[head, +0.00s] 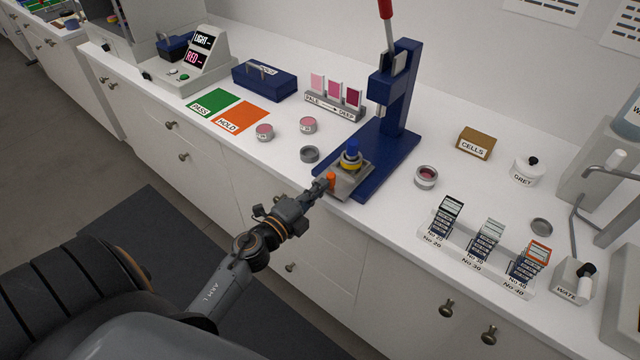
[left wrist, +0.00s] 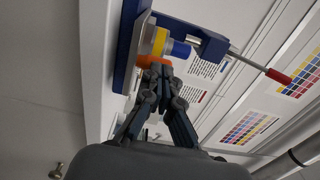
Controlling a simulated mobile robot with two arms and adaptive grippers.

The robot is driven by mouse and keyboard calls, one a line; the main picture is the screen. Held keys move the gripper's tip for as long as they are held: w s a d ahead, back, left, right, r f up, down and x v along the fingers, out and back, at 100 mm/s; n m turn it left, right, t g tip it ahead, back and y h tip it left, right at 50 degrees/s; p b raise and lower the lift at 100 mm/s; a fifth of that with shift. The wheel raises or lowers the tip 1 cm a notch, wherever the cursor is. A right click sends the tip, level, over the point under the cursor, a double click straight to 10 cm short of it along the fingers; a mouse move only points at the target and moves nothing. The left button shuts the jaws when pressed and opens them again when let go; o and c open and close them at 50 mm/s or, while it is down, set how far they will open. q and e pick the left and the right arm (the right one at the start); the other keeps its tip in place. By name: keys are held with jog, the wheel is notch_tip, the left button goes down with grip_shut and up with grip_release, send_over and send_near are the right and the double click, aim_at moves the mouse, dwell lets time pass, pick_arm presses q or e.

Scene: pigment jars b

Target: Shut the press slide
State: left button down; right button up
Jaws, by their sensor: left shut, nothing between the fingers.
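The blue press (head: 398,95) stands on the counter with its red-handled lever (head: 386,12) up. Its grey slide (head: 350,187) sits at the front end of the blue base (head: 388,160), out in front of the ram. A yellow and blue die (head: 351,158) stands upright on the slide. An orange knob (head: 331,179) is on the slide's front. My left gripper (head: 324,184) is shut and empty, its fingertips at the knob; whether they touch it I cannot tell. In the left wrist view the closed fingertips (left wrist: 160,76) are just below the orange knob (left wrist: 152,61).
A grey ring (head: 309,154) and two pink jars (head: 265,132) (head: 308,125) stand left of the press. A pink-filled jar (head: 426,177) and a rack of labelled stacks (head: 480,255) stand to the right. The pink sample stand (head: 335,104) is behind.

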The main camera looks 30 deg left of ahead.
pick_arm(q)
jog(key=shift+w, duration=0.15)
pick_arm(e)
jog(key=shift+a, duration=0.3)
